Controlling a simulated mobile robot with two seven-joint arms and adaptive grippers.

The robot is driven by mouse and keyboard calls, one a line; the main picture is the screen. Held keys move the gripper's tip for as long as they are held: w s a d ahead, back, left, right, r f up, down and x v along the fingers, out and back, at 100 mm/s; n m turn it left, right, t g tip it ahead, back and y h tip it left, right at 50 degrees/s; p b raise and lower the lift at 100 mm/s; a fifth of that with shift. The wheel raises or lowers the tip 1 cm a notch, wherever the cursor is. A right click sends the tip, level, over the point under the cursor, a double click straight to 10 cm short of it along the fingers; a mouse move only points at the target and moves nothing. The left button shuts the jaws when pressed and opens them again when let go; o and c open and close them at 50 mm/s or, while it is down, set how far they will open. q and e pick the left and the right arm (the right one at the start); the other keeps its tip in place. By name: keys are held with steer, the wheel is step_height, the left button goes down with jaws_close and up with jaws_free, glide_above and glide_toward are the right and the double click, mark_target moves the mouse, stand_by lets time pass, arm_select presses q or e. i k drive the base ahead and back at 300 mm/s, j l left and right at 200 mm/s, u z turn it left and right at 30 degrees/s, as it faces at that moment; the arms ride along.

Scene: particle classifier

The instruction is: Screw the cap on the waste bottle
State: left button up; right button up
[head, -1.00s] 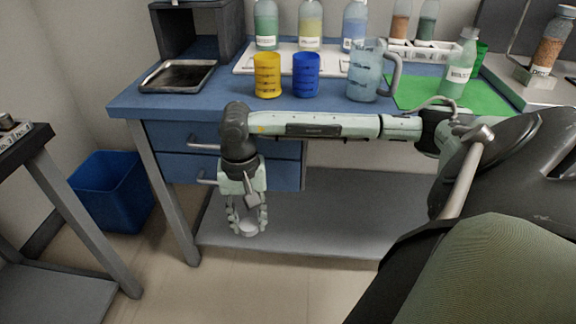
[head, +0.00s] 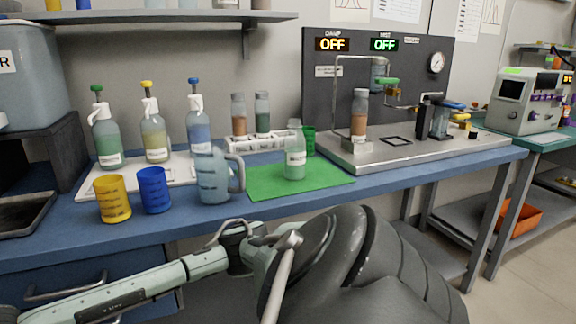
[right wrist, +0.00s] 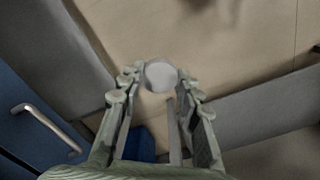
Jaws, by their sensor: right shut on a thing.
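A pale translucent bottle (head: 294,160) with a white label stands upright on a green mat (head: 325,181) in the head view. Its neck looks bare; the label is too small to read with certainty. In the right wrist view my right gripper (right wrist: 155,86) is shut on a round white cap (right wrist: 161,75), held between the fingertips above the floor. My right forearm crosses the lower left of the head view; its gripper is out of that frame, below and left of the bottle. My left gripper is in neither current view.
A jug (head: 213,178), a blue cup (head: 154,190) and a yellow cup (head: 113,199) stand left of the mat. A white rack (head: 250,142) and a green cup (head: 309,141) are behind the bottle. A metal station (head: 400,148) is to the right. The mat's front is clear.

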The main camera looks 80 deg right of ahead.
mark_target(294, 140)
steer(key=k+l+z, duration=0.2)
steer(key=k+l, duration=0.15)
steer(key=l, duration=0.25)
steer(key=k+l+z, duration=0.1)
steer(key=l, duration=0.2)
steer(key=k+l+z, duration=0.1)
steer(key=l, duration=0.25)
steer(key=k+l+z, duration=0.1)
steer(key=k+l, duration=0.15)
steer(key=k+l+z, duration=0.1)
steer(key=l, duration=0.35)
